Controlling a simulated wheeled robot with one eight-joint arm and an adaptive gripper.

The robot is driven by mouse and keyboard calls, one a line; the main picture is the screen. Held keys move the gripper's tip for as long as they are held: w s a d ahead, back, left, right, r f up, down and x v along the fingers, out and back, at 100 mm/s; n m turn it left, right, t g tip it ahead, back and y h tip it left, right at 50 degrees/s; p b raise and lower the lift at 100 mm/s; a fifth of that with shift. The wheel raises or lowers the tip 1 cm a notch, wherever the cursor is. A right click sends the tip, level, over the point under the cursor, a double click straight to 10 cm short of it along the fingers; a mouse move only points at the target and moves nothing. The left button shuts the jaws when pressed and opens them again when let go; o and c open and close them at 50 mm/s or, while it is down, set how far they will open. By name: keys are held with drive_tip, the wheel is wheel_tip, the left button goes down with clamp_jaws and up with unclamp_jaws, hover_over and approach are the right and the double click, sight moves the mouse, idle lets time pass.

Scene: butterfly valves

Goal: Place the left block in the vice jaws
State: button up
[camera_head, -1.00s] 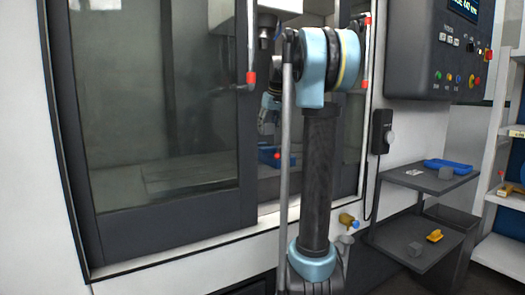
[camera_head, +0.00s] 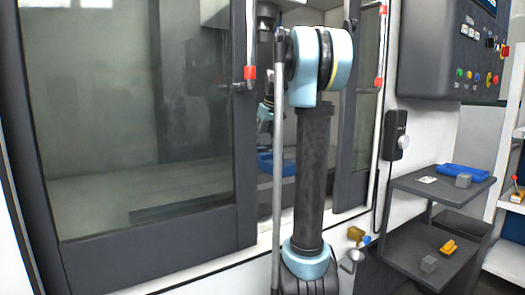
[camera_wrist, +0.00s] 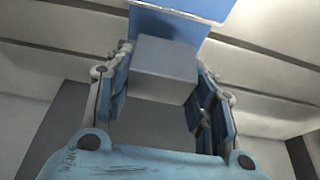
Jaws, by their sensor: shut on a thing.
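A grey block (camera_wrist: 165,70) sits between the fingers of my gripper (camera_wrist: 163,62) in the wrist view. The gripper is shut on it, with a blue-padded finger on each side. A blue body (camera_wrist: 185,28), which looks like part of the vice, shows just beyond the block; I cannot tell whether they touch. In the head view, a blue piece (camera_head: 278,164), likely the vice, shows low inside the machine opening. My arm hides most of it, and the vice jaws cannot be made out. My gripper (camera_head: 265,115) is partly hidden behind the arm there.
The machine door (camera_head: 140,130) stands left of the opening. A red-ended handle (camera_head: 249,72) and the frame are close to my arm. At right, a shelf cart holds a blue tray (camera_head: 464,172) and grey block (camera_head: 463,181) above, another grey block (camera_head: 429,264) and yellow part (camera_head: 449,247) below.

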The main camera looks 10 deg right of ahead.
drive_tip(key=shift+a+f, duration=0.15)
drive_tip(key=shift+f, duration=2.35)
drive_tip(key=o, duration=1.3)
drive_tip(key=shift+o, duration=0.2)
drive_tip(key=v, duration=1.2)
drive_tip(key=shift+s, duration=0.1)
